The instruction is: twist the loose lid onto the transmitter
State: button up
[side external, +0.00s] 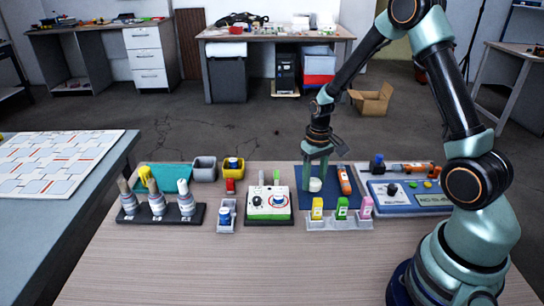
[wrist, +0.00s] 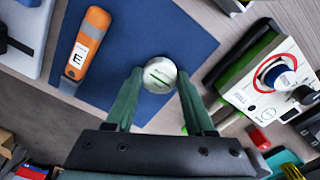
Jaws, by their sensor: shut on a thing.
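In the side view a short white cylindrical piece (side external: 315,185) stands on the blue mat (side external: 304,174), directly below my gripper (side external: 316,170). My gripper (wrist: 159,82) points down and is shut on the lid's sides. I cannot tell the lid from the transmitter body; any body beneath the lid is hidden in the wrist view. An orange device marked E (wrist: 87,45) lies beside it on the mat; it also shows in the side view (side external: 345,180).
A white panel with a knob (side external: 267,203) stands left of the mat. Small coloured bottles in grey holders (side external: 340,224) are in front of it. A blue-and-white panel (side external: 410,196) is to the right. The table's front is clear.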

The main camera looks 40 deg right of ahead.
aim_at(278, 196)
jog(key=shift+r, duration=1.9)
jog(key=a+r+n, duration=0.1)
jog(key=a+n, duration=0.1)
jog(key=a, duration=0.2)
jog(key=a+r+n, duration=0.2)
jog(key=a, duration=0.2)
jog(key=w+a+r+n, duration=0.1)
jog(key=a+r, duration=0.1)
jog(key=a, duration=0.3)
jog(key=shift+n, duration=0.4)
jog(key=shift+a, duration=0.15)
jog(key=shift+f, duration=1.8)
jog(key=shift+f, duration=1.1)
jog(key=o, duration=1.2)
jog(key=shift+o, duration=0.2)
